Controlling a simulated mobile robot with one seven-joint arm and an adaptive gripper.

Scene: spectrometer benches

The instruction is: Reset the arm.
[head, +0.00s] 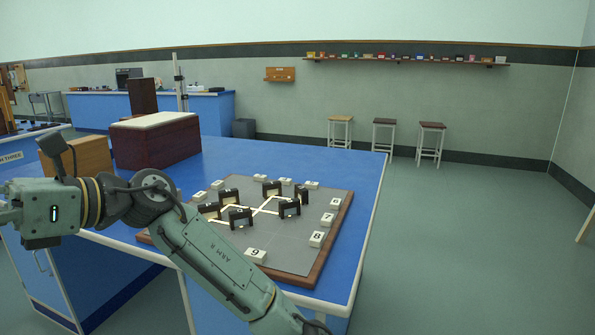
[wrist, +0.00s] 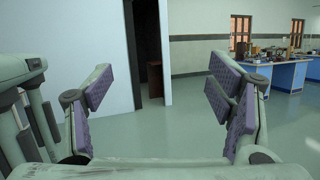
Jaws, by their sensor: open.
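My arm (head: 215,255) reaches across the front left of the head view, above the near edge of the blue bench. Its wrist end is at the left edge of that view, and the fingers are cut off there. In the wrist view my gripper (wrist: 160,105) is open, its two purple-padded fingers wide apart with nothing between them. Beyond the fingers are bare floor, a pale wall and a dark doorway. My gripper is apart from the board (head: 285,255) on the bench.
The blue bench (head: 350,170) bears the board with several dark upright holders, white numbered blocks and bright beam lines. A dark red box (head: 155,145) stands behind my arm. Several stools (head: 383,137) stand by the far wall.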

